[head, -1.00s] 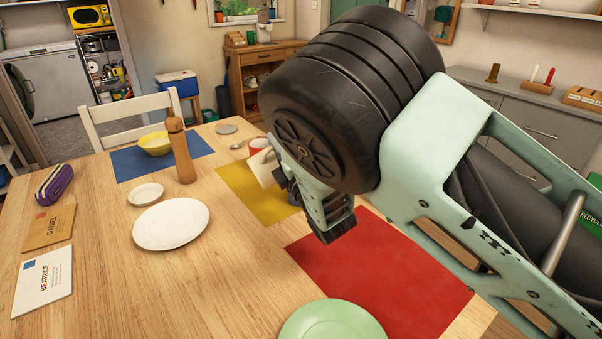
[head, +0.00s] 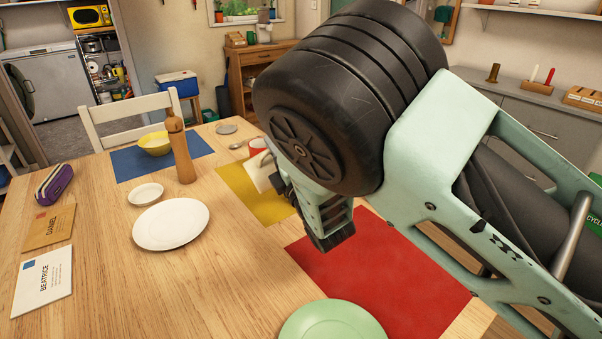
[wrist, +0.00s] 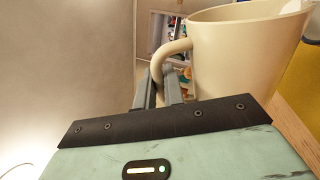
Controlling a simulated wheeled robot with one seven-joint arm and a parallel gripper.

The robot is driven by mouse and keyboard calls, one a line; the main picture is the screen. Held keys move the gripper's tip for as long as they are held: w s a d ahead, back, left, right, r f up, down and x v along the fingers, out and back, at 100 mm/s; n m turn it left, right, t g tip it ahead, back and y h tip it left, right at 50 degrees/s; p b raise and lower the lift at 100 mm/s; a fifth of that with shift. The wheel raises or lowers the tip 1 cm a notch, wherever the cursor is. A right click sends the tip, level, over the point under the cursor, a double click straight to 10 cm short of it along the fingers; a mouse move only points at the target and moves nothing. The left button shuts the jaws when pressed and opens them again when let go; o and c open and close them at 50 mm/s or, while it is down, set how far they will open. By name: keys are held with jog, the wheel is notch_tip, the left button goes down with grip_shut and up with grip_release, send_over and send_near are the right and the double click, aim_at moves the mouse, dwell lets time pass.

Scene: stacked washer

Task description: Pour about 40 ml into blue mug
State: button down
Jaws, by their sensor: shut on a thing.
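My gripper (wrist: 167,85) is shut on the handle of a cream jug (wrist: 240,55), as the wrist view shows. The jug looks tilted. In the head view the jug (head: 262,173) shows only in part, at the left of my gripper and over the yellow placemat. A red mug (head: 257,146) shows just behind it, partly covered. I do not see a blue mug in either view; my arm hides part of the table.
A wooden pepper mill (head: 181,150) stands left of the jug, near a white plate (head: 171,224) and small dish (head: 146,193). A yellow bowl (head: 156,144) sits on a blue placemat (head: 130,168). A red placemat (head: 400,285) and green plate (head: 332,322) lie in front.

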jog(key=shift+r, duration=0.15)
dwell(0.7)
jog(key=a+n+y, duration=0.1)
jog(key=n, duration=0.1)
jog(key=s+a+n+g, duration=0.1)
jog(key=n, duration=0.1)
jog(key=shift+s+a+y+p, duration=0.1)
jog(key=shift+a+y+p, duration=0.1)
jog(key=shift+y+p, duration=0.2)
jog(key=shift+n+g, duration=0.4)
jog(key=shift+n, duration=0.4)
jog(key=shift+a+f+n+g, duration=0.2)
jog(key=shift+a+n+g, duration=0.1)
jog(key=shift+n, duration=0.4)
